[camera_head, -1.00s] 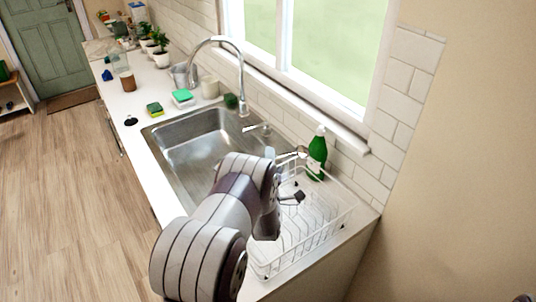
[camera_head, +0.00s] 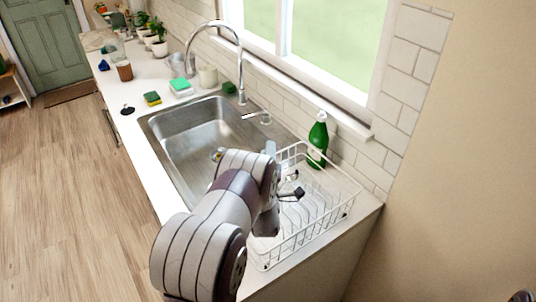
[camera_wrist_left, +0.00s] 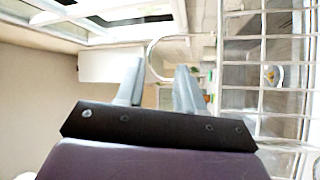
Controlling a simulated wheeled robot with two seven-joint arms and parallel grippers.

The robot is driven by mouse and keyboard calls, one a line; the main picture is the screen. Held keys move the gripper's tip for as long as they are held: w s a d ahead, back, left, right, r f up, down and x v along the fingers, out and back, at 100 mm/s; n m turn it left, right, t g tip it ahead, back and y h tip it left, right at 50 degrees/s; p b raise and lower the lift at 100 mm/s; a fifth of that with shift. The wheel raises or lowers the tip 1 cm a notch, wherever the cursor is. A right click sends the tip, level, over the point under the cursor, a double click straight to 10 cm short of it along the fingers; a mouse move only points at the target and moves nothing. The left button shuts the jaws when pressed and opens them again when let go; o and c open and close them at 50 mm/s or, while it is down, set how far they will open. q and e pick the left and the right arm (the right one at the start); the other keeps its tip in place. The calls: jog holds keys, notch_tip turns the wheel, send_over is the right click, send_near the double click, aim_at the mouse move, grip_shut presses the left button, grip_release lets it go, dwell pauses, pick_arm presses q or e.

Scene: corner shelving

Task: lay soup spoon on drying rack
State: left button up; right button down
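The white wire drying rack (camera_head: 345,205) stands on the counter right of the sink; its bars also show at the right of the left wrist view (camera_wrist_left: 240,50). My left gripper (camera_head: 291,186) is over the rack, partly hidden behind my own arm. In the left wrist view its two fingers (camera_wrist_left: 160,90) stand apart with nothing seen between them. A small shiny rounded shape (camera_head: 292,175) beside the fingers, within the rack's outline, may be the soup spoon; I cannot tell for sure. My right gripper is not in view.
A green bottle (camera_head: 318,140) stands behind the rack against the tiled wall. The steel sink (camera_head: 190,130) with a tall faucet (camera_head: 240,60) lies to the left, with a small yellow and blue item (camera_head: 217,155) in it.

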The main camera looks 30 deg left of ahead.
pick_arm(q)
jog(key=d+r+b, duration=0.3)
jog(key=d+r, duration=0.8)
jog(key=shift+w+d+b, duration=0.3)
jog(key=shift+w, duration=0.15)
